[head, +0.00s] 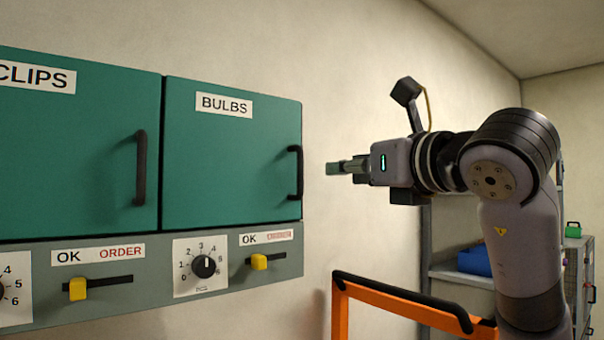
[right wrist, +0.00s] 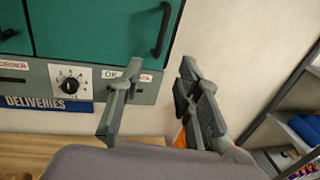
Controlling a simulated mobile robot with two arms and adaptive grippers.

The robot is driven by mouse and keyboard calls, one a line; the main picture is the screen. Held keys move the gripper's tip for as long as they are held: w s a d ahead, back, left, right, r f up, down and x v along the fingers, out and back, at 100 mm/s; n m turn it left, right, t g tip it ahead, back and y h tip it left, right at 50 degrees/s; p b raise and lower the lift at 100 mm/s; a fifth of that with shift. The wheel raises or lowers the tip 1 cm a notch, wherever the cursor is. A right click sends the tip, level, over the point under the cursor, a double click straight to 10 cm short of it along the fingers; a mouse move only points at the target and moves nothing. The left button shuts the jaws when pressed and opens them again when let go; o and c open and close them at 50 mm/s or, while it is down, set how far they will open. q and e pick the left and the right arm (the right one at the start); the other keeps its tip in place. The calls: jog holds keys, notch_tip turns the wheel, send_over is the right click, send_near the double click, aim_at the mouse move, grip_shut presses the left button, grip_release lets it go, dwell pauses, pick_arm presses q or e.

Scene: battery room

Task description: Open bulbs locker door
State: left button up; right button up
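The green bulbs locker door (head: 225,150), labelled BULBS, is shut in the head view. Its black vertical bar handle (head: 296,172) is at the door's right edge. My right gripper (head: 334,168) is to the right of the handle in the head view, apart from it, and points left. In the right wrist view, my right gripper (right wrist: 162,66) is open with nothing between its fingers. The door (right wrist: 95,30) and its handle (right wrist: 161,30) show there above the fingertips. My left gripper is not in view.
The clips locker door (head: 70,150) is shut on the left. A grey panel (head: 140,265) with a dial (head: 204,267) and yellow sliders (head: 260,262) runs below. An orange frame (head: 400,305) stands at lower right. A shelf (head: 455,272) with a blue bin (head: 474,261) is behind my arm.

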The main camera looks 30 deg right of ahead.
aim_at(302, 173)
jog(key=w+p, duration=0.2)
jog(key=w, duration=0.3)
jog(key=w+d+p, duration=0.1)
jog(key=w+p, duration=0.1)
jog(key=w, duration=0.3)
jog(key=w+d+p, duration=0.1)
jog(key=w+p, duration=0.1)
jog(key=w, duration=0.4)
jog(key=shift+r, duration=0.1)
jog(key=shift+w+d, duration=0.1)
jog(key=shift+w, duration=0.6)
jog(key=shift+c, duration=0.2)
grip_shut()
